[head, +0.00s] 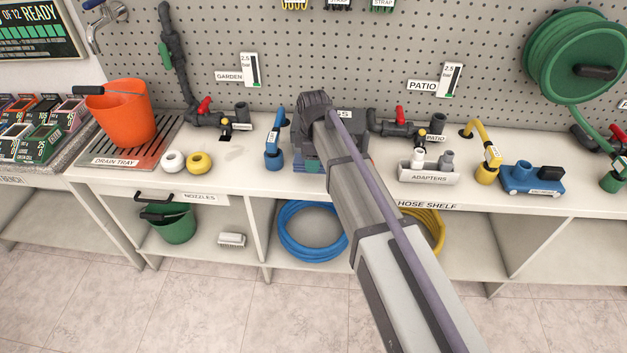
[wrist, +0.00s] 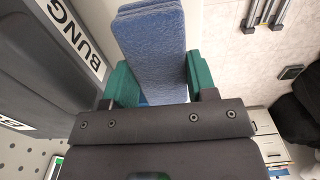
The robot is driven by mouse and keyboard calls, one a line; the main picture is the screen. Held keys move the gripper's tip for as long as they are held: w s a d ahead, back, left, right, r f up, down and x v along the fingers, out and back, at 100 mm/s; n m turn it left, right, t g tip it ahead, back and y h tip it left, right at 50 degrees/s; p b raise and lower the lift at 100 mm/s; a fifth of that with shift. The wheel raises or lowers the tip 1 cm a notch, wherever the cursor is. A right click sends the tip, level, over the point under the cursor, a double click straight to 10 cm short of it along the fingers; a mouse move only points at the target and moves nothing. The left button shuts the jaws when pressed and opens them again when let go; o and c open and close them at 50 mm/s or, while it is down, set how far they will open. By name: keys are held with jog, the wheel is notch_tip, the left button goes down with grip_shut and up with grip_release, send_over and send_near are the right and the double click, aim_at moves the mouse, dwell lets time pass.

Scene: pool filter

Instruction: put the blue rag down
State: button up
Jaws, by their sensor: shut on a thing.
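The blue rag (wrist: 152,35) is a folded, layered pad in the wrist view. It stands out beyond my gripper (wrist: 158,80), between the two green finger pads, and the pads press on its sides. My gripper is shut on it. In the head view my arm reaches to the middle of the hose shelf counter (head: 225,180) and hides most of the gripper and the rag. I cannot tell from these views whether the rag touches any surface.
A dark grey box (wrist: 50,50) labelled BUNG, its label cut off, is close left of my gripper in the wrist view. On the counter, a blue-handled valve (head: 273,150) stands left of my arm and an adapters tray (head: 429,175) right. Bare counter lies near the white and yellow rolls (head: 200,163).

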jog(key=shift+f, duration=0.5)
notch_tip(320, 180, down, 4)
jog(key=b, duration=0.3)
jog(key=shift+r, duration=0.35)
jog(key=shift+f, duration=0.15)
jog(key=o, duration=1)
notch_tip(320, 180, up, 13)
jog(key=p, duration=1.2)
jog(key=shift+f, duration=0.35)
jog(key=shift+d, duration=0.1)
